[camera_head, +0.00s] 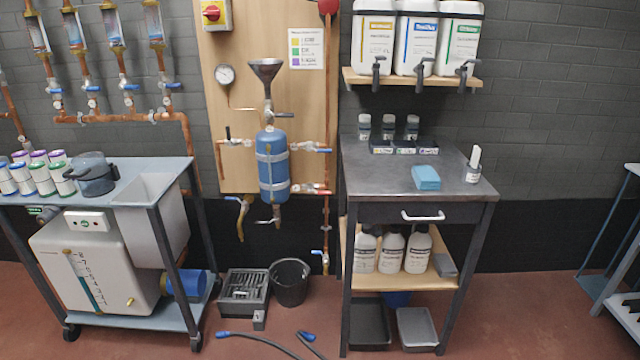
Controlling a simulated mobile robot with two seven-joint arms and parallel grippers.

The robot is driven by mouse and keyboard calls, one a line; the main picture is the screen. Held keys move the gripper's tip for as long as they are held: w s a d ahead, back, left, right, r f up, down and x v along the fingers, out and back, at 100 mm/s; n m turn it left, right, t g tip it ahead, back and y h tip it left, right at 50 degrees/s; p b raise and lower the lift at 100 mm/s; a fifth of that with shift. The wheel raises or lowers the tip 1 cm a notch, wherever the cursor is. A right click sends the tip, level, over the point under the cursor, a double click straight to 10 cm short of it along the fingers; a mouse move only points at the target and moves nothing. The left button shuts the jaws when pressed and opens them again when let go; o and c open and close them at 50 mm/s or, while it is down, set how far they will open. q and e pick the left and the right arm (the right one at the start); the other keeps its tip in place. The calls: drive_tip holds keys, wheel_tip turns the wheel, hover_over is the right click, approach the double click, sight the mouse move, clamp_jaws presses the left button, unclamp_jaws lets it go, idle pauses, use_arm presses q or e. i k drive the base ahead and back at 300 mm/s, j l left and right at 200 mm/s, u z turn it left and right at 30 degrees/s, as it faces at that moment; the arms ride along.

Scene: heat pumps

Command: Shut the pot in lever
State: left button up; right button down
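The pot is a blue cylinder (272,170) with two pale straps, fixed upright to a wooden wall board, with a dark funnel (266,68) above it. A blue-handled lever valve (316,148) sits on the upper pipe to the right of the pot, its handle lying roughly along the pipe. No label shows which lever is the pot in. Neither of my grippers is in view.
A trolley (137,172) with a white tank stands at the left. A metal workbench (385,184) stands at the right, close to the pot's pipes. A black bucket (289,284), a grey tool tray (243,292) and hoses (262,341) lie on the floor below the board.

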sight(309, 190)
drive_tip(key=i+j, duration=0.2)
drive_tip(key=i, duration=0.3)
drive_tip(key=i+j, duration=0.2)
drive_tip(key=i, duration=0.25)
drive_tip(key=i+j, duration=0.2)
drive_tip(key=i, duration=0.3)
drive_tip(key=i+j+u, duration=0.1)
drive_tip(key=i, duration=0.4)
drive_tip(key=i+j, duration=0.3)
drive_tip(key=i, duration=0.15)
